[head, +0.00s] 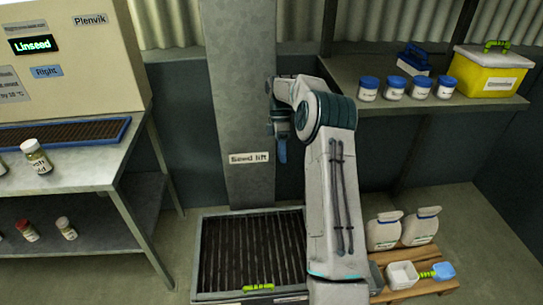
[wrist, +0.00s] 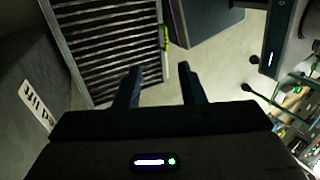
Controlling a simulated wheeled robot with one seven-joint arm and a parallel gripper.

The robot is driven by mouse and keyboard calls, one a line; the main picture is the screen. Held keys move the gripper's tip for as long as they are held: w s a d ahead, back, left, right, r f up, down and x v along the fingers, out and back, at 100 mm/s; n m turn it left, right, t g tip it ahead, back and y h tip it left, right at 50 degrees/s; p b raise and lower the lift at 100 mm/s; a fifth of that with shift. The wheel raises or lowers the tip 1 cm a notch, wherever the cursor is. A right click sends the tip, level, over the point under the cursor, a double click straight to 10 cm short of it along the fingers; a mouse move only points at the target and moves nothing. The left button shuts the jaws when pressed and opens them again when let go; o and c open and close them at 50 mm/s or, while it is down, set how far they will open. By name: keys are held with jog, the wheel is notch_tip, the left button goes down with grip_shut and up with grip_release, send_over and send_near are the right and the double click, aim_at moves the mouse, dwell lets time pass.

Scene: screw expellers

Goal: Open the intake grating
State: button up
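The intake grating (head: 250,240) is a dark slatted panel in a pale frame, low at the foot of the grey seed lift column (head: 240,90). It looks flat and shut. A bright green handle (head: 258,287) is on its near edge. In the wrist view the grating (wrist: 105,45) is at the upper left, with the green handle (wrist: 165,37) on its right edge. My gripper (head: 282,155) hangs well above the grating, in front of the column. In the wrist view my gripper (wrist: 158,85) has its two fingers apart with nothing between them. My arm hides the grating's right side.
A metal table (head: 75,165) with jars stands at left. A shelf (head: 440,103) with blue-lidded jars and a yellow box (head: 490,75) is at right. A wooden pallet (head: 430,287) with white jugs and a scoop sits low right. Floor left of the grating is clear.

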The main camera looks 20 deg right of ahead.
jog(key=shift+s+d+r, duration=0.1)
dwell(0.4)
jog(key=s+a+r+m+t+h+p, duration=0.1)
jog(key=s+a+r+m+p, duration=0.1)
jog(key=s+a+r, duration=0.3)
jog(key=s+a+r+m+t+p, duration=0.1)
jog(key=s+r+m+p, duration=0.1)
jog(key=r, duration=0.5)
jog(key=s+a+r+m+t+h+p, duration=0.1)
jog(key=s+a+r+m, duration=0.15)
jog(key=s+r, duration=0.2)
jog(key=s+a+r+m+t+p, duration=0.2)
jog(key=s+r+m+p, duration=0.1)
jog(key=s, duration=0.6)
jog(key=s+a+r+m+t+p, duration=0.2)
jog(key=s+m, duration=0.3)
jog(key=s, duration=0.5)
jog(key=shift+s+a+r+m+t+y+p, duration=0.15)
jog(key=shift+a+r+m+t+y+p, duration=0.25)
jog(key=shift+r, duration=0.3)
jog(key=shift+s, duration=0.25)
jog(key=c, duration=0.4)
jog(key=shift+f, duration=0.15)
grip_shut()
